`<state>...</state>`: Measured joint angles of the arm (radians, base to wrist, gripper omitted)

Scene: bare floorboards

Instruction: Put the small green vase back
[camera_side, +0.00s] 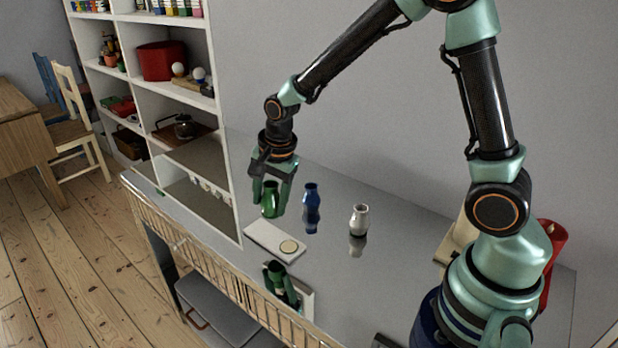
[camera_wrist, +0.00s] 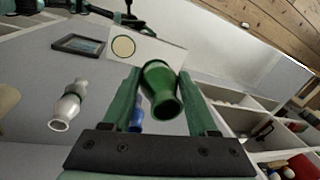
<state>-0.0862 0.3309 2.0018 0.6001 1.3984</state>
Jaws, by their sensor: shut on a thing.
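The small green vase (camera_side: 270,198) is between the fingers of my gripper (camera_side: 271,207), which is shut on it. It is roughly upright and held above the grey reflective top, apart from it as far as I can tell. In the wrist view the green vase (camera_wrist: 161,92) sits between both fingertips (camera_wrist: 159,76), its mouth towards the camera. A white board (camera_side: 262,240) with a pale round spot (camera_side: 289,246) lies below and slightly right of the vase; the spot, ringed in dark, also shows in the wrist view (camera_wrist: 123,46).
A blue vase (camera_side: 311,196) stands just right of my gripper, mostly hidden in the wrist view. A white vase (camera_side: 359,218) stands further right. White shelving (camera_side: 226,150) rises close on the left. A framed item (camera_side: 306,302) lies near the front edge.

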